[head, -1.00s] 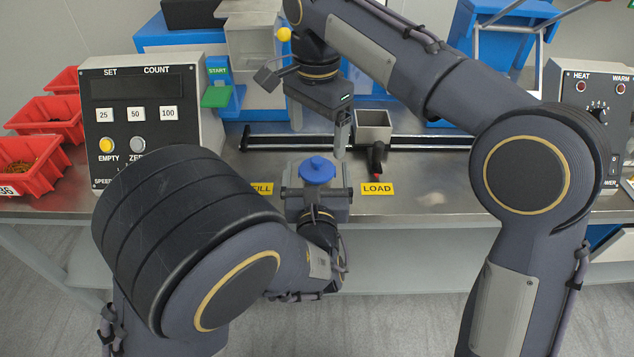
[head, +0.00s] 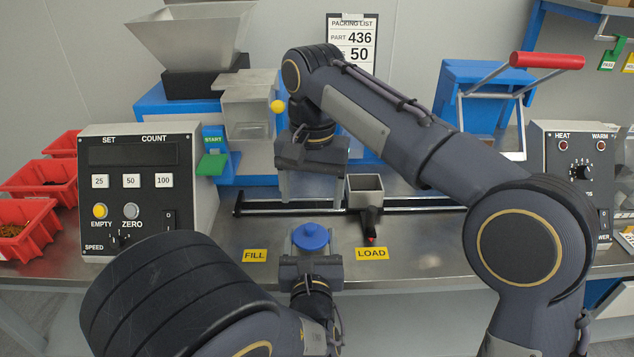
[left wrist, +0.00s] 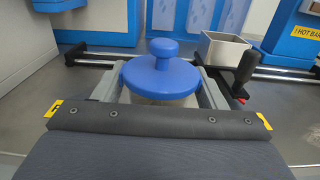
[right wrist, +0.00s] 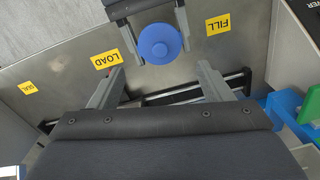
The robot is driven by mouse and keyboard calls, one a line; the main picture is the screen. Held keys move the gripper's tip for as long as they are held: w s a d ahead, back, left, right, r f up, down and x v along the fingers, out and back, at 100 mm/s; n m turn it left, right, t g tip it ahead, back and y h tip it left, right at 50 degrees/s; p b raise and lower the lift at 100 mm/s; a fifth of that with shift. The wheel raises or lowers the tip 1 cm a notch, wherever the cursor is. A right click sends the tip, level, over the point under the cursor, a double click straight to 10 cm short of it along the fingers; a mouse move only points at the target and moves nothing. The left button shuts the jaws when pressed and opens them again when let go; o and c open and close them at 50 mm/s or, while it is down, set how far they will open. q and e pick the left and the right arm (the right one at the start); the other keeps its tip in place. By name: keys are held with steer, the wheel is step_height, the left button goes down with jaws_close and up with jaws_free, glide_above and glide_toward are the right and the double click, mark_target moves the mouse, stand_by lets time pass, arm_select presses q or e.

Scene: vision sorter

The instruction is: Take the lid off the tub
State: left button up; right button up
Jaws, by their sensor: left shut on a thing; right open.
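The tub's blue lid (head: 310,237), with a round knob on top, sits on the tub between the FILL and LOAD labels. The left wrist view shows the lid (left wrist: 162,78) on the pale tub (left wrist: 160,100), most of which is hidden. My left gripper (head: 310,262) is shut on the tub, with one finger on each side below the lid. My right gripper (head: 312,185) is open and empty, above and behind the tub. In the right wrist view the lid (right wrist: 160,44) lies beyond the open fingertips of the right gripper (right wrist: 158,72).
A grey rail (head: 420,203) runs across the bench behind the tub, with a square metal cup (head: 364,190) on it. The counter box (head: 140,190) stands left and the heat box (head: 575,165) right.

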mark_target(311, 225)
steer(key=n, duration=0.3)
steer(key=r+n, duration=0.1)
steer(key=n, duration=0.3)
steer(key=shift+d+r+n, duration=0.15)
steer(key=shift+d+n, duration=0.05)
steer(key=shift+n, duration=0.1)
steer(key=f+n, duration=0.3)
steer(key=n, duration=0.2)
steer(key=f+n, duration=0.3)
steer(key=n, duration=0.2)
steer(key=f+n+y, duration=0.1)
steer(key=f+n, duration=0.2)
steer(key=n, duration=0.2)
steer(key=shift+a+f, duration=0.25)
steer(key=shift+a, duration=0.05)
steer(key=c, duration=0.8)
steer(key=shift+c, duration=0.3)
